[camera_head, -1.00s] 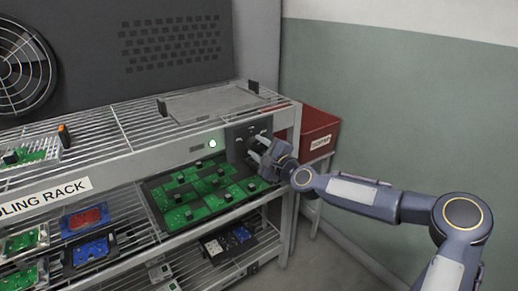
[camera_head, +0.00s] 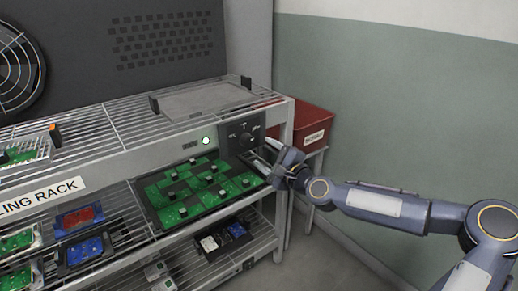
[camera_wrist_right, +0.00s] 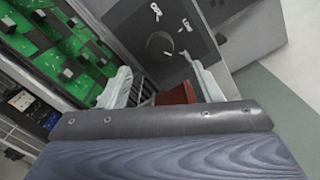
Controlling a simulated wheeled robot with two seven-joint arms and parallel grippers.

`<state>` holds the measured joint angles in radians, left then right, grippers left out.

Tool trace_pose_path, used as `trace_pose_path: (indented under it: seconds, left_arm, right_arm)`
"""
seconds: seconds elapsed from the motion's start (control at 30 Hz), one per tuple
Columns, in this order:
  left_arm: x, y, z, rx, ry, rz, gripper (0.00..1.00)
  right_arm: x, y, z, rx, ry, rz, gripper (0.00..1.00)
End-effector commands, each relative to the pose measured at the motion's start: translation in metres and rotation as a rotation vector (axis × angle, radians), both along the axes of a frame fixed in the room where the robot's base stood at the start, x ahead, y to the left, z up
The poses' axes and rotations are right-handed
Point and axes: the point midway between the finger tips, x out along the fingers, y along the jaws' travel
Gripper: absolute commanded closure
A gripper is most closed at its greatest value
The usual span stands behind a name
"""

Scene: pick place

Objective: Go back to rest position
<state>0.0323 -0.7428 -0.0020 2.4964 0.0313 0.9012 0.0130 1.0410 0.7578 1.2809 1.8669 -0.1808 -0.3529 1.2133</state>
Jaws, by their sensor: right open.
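My right gripper (camera_head: 268,156) is open and empty in the head view. It is in front of the rack's right end, just below the dark control panel (camera_head: 244,137) with its knob and beside the tray of green circuit boards (camera_head: 205,190). In the right wrist view, its two pale fingers (camera_wrist_right: 163,86) are spread apart with nothing between them. The control panel also shows beyond them in that view (camera_wrist_right: 158,45). My left gripper is not in view.
The cooling rack (camera_head: 130,143) fills the left, with boards on its lower shelves. A lit round indicator (camera_head: 206,141) is left of the panel. A red bin (camera_head: 312,125) stands behind the rack's right end. Floor to the right is free.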

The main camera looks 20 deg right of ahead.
Motion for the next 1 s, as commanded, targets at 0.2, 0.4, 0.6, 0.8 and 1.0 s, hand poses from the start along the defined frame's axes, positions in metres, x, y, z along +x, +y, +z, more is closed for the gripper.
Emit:
trace_pose_path:
  seconds: [0.2,0.4,0.6,0.8,1.0]
  left_arm:
    - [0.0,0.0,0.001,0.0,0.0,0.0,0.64]
    - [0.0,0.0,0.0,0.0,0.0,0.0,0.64]
    - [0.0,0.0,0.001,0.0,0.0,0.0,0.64]
    - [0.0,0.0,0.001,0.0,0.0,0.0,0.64]
    - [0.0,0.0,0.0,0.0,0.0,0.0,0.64]
  right_arm:
    - [-0.007,-0.002,0.0,-0.001,0.0,0.0,0.42]
    - [-0.007,-0.002,0.0,-0.001,-0.001,0.001,0.42]
    - [-0.01,0.007,-0.003,-0.04,0.008,0.022,0.42]
    - [-0.053,0.069,-0.041,-0.47,0.096,0.225,0.42]
    - [-0.141,0.073,-0.081,-1.062,0.219,0.458,0.42]
